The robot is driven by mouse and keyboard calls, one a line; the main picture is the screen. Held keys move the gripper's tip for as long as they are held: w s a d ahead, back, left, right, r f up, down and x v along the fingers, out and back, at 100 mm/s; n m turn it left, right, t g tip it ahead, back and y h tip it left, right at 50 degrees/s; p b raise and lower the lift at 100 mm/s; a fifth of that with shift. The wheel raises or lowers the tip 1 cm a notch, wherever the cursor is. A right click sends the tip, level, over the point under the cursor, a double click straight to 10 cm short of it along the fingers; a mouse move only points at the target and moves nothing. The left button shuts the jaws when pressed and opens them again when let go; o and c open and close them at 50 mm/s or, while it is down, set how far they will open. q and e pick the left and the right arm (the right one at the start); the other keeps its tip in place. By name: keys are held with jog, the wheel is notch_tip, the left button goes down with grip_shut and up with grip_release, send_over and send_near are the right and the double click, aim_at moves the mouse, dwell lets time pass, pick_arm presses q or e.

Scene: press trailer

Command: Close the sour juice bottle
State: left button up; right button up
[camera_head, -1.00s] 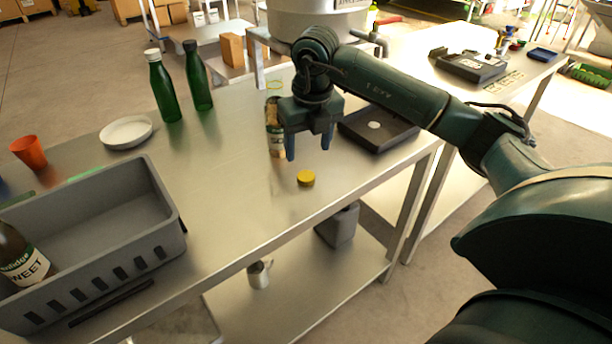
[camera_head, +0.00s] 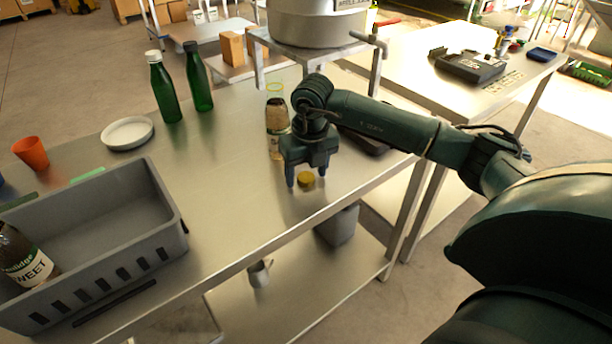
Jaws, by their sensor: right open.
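A bottle with a pale label (camera_head: 277,118) stands upright on the steel table behind my right gripper. Its top looks uncapped, and its label text is too small to read. A yellow cap (camera_head: 306,180) lies on the table near the front edge. My right gripper (camera_head: 307,182) is open, pointing down, with its two fingers on either side of the cap. I cannot tell whether the fingers touch it. Another bottle, labelled SWEET (camera_head: 28,262), lies tilted in the grey crate (camera_head: 165,240) at the left. My left gripper is not in view.
Two green bottles (camera_head: 163,90) (camera_head: 198,80) and a white plate (camera_head: 127,134) stand at the back left, with an orange cup (camera_head: 31,153) further left. A dark tray (camera_head: 365,140) lies partly behind my right arm. The table's middle is clear.

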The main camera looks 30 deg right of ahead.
dwell(0.3)
jog(key=c, duration=1)
